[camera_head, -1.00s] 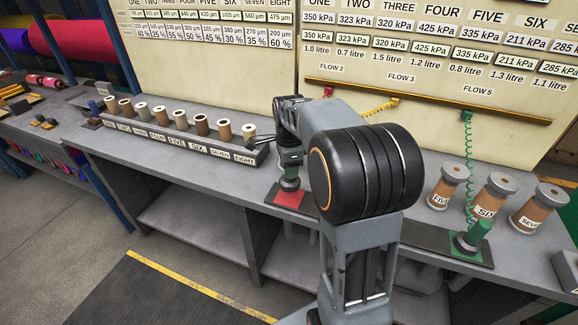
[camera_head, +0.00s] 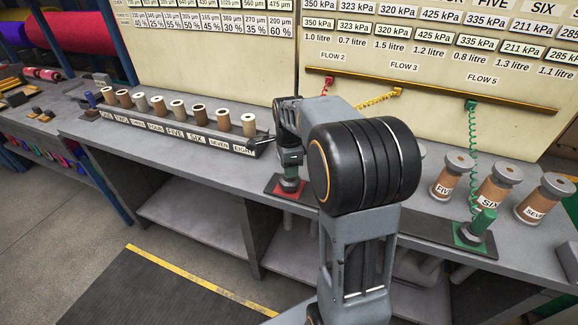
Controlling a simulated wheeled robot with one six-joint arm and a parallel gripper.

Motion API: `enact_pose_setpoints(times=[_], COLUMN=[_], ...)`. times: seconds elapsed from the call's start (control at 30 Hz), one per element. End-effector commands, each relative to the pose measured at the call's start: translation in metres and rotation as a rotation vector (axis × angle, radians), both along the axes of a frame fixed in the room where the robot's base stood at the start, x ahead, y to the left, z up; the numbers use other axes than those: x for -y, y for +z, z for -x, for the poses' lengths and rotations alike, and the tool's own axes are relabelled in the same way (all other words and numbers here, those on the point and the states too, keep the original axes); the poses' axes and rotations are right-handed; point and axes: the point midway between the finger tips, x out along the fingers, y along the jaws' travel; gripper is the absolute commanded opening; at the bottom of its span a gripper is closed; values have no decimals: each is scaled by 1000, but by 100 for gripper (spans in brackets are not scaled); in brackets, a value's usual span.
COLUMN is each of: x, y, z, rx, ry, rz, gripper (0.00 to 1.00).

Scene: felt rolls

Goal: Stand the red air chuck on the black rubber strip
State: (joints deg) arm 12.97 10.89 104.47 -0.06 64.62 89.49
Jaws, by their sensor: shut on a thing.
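The black rubber strip (camera_head: 425,227) lies along the bench, with a red pad at its left and a green pad at its right. My gripper (camera_head: 290,158) points down above the red pad (camera_head: 284,189), partly hidden by my own arm. It is shut on what I take to be the red air chuck; the fingers hide most of it. A grey rounded end (camera_head: 289,184) shows below the fingers, over the middle of the red pad. I cannot tell whether it touches the pad. A short piece of red hose (camera_head: 327,82) hangs from the rail and disappears behind my arm.
A green air chuck (camera_head: 482,221) on a coiled green hose is at the green pad (camera_head: 473,238). Labelled spools (camera_head: 452,178) stand at the right. A rack of small spools (camera_head: 180,132) is close on the left of my gripper. A yellow hose (camera_head: 380,99) hangs behind my arm.

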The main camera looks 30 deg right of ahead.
Motion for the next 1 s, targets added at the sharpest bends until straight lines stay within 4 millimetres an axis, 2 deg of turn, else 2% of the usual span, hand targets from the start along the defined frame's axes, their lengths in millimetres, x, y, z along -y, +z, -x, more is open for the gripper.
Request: enact_pose_setpoints(times=[0.47,1.0], x=[0,0], y=[1,-10], z=[0,0], rx=[3,2], ry=[0,0], rz=[1,0], gripper=[0,0])
